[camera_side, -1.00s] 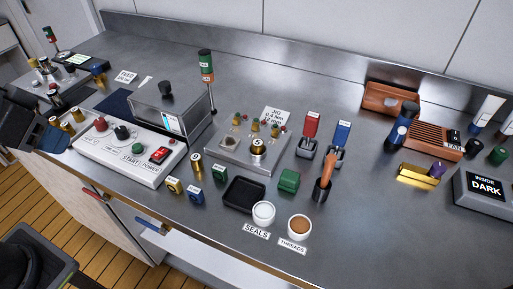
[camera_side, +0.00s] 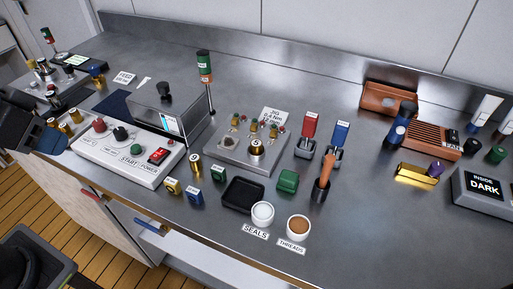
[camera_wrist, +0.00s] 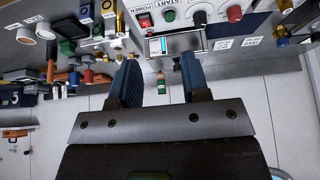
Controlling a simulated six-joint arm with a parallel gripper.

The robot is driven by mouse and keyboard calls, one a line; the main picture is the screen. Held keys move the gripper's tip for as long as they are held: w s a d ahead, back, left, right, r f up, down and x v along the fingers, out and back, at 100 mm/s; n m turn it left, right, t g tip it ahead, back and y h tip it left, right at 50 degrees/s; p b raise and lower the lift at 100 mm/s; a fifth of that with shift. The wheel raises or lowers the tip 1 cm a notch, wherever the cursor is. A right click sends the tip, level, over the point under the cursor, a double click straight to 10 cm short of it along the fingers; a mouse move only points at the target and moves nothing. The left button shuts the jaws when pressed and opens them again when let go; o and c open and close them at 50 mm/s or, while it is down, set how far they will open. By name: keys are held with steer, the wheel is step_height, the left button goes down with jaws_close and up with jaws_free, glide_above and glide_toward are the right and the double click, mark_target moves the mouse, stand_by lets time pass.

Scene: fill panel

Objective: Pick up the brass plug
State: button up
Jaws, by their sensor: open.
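Several brass cylinders are in view, and I cannot tell which is the brass plug. One brass cylinder with a dark band (camera_side: 196,166) stands upright on the bench beside the white control box. Another brass piece (camera_side: 257,148) sits on the grey jig plate (camera_side: 226,155). More brass cylinders (camera_side: 65,130) stand at the far left, close to my gripper. My gripper (camera_wrist: 160,82) is open, with two blue fingers apart and nothing between them. In the side view only part of it shows at the left edge (camera_side: 47,138). The bench objects lie beyond its fingers in the wrist view.
The white control box (camera_side: 125,150) and clear-sided box (camera_side: 163,115) stand between the left edge and the jig. A signal lamp (camera_side: 205,67) rises behind. A black tray (camera_side: 243,195) and white cups (camera_side: 263,213) are in front. The bench's front right is clear.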

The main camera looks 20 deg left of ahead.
steer(key=shift+o, duration=0.4)
steer(key=shift+o, duration=1.1)
